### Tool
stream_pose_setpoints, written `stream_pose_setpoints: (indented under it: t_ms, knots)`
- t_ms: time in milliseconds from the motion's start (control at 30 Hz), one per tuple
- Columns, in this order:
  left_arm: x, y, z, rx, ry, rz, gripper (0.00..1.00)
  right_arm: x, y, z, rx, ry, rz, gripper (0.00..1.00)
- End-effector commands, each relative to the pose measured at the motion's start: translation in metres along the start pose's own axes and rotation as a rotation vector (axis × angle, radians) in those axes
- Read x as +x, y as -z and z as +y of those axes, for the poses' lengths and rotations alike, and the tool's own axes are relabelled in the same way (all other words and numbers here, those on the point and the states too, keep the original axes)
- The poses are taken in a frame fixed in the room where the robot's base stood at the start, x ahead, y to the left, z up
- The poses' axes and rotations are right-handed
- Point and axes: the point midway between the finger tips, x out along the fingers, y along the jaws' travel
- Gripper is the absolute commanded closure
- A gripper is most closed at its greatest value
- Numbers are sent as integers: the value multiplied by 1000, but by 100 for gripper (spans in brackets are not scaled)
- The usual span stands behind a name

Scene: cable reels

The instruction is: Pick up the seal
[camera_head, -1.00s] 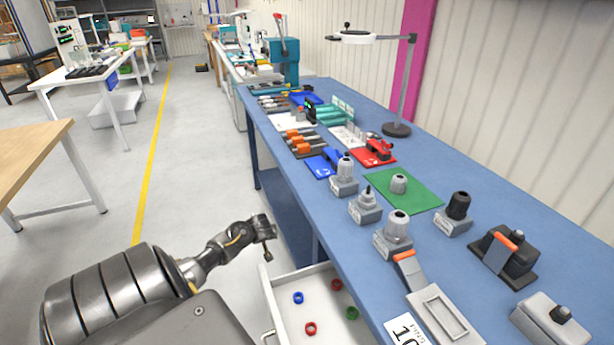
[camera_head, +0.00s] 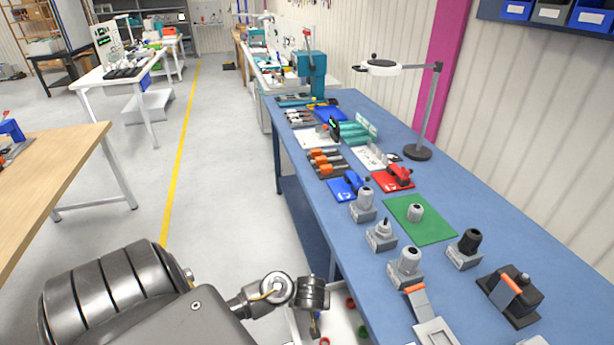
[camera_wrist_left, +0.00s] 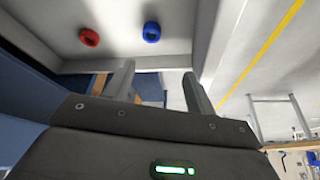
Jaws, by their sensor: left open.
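Small ring-shaped seals lie in an open white drawer (camera_head: 295,327) under the blue workbench. In the head view I see a red seal (camera_head: 350,302), a green seal (camera_head: 362,331) and another red seal (camera_head: 325,341) at the bottom edge. My left gripper (camera_head: 316,328) is over the drawer and hides part of it. In the left wrist view, a red seal (camera_wrist_left: 89,38) and a blue seal (camera_wrist_left: 152,31) lie on the drawer floor, beyond the fingertips. My left gripper (camera_wrist_left: 157,72) is open, with no seal between its fingers. My right gripper is out of view.
The blue workbench (camera_head: 480,225) stands right of the drawer. It carries grey connector blocks (camera_head: 406,267), a green mat (camera_head: 430,225), a black fixture with an orange handle (camera_head: 511,290) and a lamp (camera_head: 418,153). The floor (camera_head: 220,180) to the left is clear.

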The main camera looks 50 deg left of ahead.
Motion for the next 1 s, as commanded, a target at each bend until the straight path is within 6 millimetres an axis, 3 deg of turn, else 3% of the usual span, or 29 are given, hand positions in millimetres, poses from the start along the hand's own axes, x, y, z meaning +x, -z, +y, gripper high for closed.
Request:
stream_pose_setpoints:
  t_ms: [100, 233, 533, 867, 1000]
  knots:
    - [-7, -16, 16, 36, -40, -16, 45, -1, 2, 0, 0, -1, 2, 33]
    - [-5, -19, 18, 44, -45, -18, 45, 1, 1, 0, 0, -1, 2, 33]
    - [39, -18, 18, 43, -42, -16, 45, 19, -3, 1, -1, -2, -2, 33]
    - [53, -18, 19, 41, -42, -16, 45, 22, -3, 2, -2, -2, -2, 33]
    - [72, -16, 21, 42, -40, -15, 45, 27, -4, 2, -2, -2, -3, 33]
